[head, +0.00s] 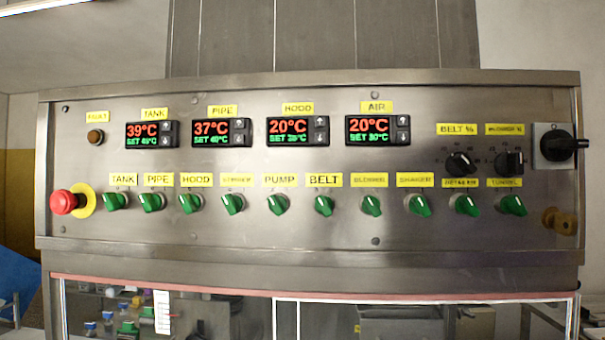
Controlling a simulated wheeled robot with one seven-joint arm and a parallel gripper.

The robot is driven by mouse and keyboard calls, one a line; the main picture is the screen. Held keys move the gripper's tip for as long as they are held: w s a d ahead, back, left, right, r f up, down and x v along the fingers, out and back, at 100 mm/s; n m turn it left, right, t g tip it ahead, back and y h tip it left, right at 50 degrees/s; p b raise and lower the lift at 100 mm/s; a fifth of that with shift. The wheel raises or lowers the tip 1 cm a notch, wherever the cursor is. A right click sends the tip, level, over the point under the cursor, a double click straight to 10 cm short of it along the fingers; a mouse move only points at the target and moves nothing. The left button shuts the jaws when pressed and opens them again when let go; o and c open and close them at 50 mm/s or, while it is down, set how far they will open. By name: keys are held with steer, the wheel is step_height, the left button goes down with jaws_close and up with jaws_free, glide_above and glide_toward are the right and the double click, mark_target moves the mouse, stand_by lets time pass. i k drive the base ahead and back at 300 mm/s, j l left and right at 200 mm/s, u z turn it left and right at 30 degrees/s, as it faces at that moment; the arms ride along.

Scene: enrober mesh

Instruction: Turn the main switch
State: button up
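The control panel (330,225) is a wide metal box seen from the front in the head view. At its right end is a large black rotary switch (557,146) on a grey square plate, its handle pointing to the right; it carries no readable label, but it looks like the main switch. My gripper is not in view, and nothing covers the switch.
A red emergency button (65,202) on a yellow ring sticks out at the far left. A row of green knobs (277,204) runs along the panel below several displays (298,131). Two black dials (460,163) (508,162) sit just left of the black switch. A glazed section (230,312) lies below.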

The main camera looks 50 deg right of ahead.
mark_target(558, 145)
steer(key=z, duration=1.3)
steer(key=j, duration=0.5)
steer(key=k, duration=0.05)
